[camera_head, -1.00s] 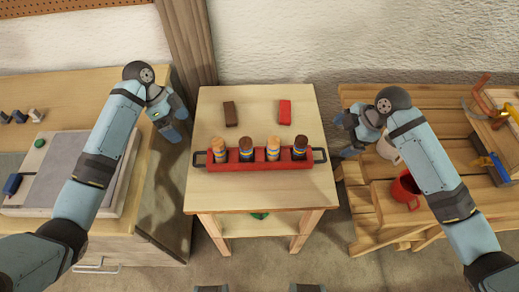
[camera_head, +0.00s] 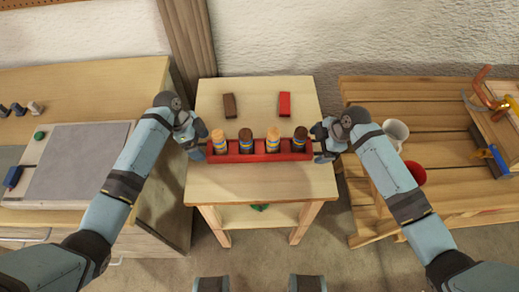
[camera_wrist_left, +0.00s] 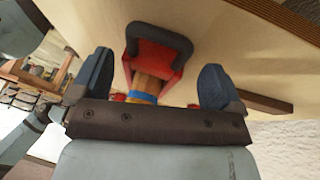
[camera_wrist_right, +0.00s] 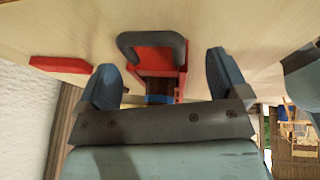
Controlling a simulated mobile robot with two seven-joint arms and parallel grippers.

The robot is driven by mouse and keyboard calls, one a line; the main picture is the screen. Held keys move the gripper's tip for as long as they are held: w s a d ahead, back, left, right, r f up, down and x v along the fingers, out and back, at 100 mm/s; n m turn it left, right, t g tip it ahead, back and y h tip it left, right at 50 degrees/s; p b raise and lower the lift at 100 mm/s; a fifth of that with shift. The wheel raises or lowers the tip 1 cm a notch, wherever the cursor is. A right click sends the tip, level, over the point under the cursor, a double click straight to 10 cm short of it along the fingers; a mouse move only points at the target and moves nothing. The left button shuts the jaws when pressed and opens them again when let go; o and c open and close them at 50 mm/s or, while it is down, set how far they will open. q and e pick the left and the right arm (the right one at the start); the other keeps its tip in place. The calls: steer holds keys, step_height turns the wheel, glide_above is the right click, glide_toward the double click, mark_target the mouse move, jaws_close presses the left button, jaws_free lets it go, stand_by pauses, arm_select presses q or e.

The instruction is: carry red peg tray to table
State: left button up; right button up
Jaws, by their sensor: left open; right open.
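The red peg tray (camera_head: 259,157) stands on the small wooden table (camera_head: 262,185) and holds several pegs with orange or dark brown tops. My left gripper (camera_head: 196,150) is open at the tray's left end. In the left wrist view the dark left handle (camera_wrist_left: 158,38) lies ahead of the open fingers (camera_wrist_left: 158,85). My right gripper (camera_head: 321,147) is open at the tray's right end. In the right wrist view the dark right handle (camera_wrist_right: 152,45) lies ahead of the open fingers (camera_wrist_right: 162,80). Both handles are largely hidden by the grippers in the head view.
A brown block (camera_head: 229,105) and a red block (camera_head: 284,104) lie behind the tray. A workbench (camera_head: 70,90) stands left. A slatted bench (camera_head: 440,130) at right holds a white mug (camera_head: 396,132) and a red mug (camera_head: 415,172). The table's front is clear.

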arm_select(q)
steer(key=shift+x, duration=0.95)
arm_select(e)
steer(key=shift+x, duration=0.9)
arm_select(q)
steer(key=c, duration=1)
arm_select(e)
steer(key=c, duration=1)
arm_select(q)
steer(key=shift+o, duration=0.2)
steer(key=shift+r, duration=0.1)
steer(key=shift+r, duration=0.1)
arm_select(e)
steer(key=shift+r, duration=0.15)
arm_select(q)
step_height(320, 180, up, 5)
steer(key=p, duration=0.5)
arm_select(e)
step_height(320, 180, up, 5)
steer(key=shift+f, duration=0.1)
arm_select(q)
steer(key=shift+w, duration=0.1)
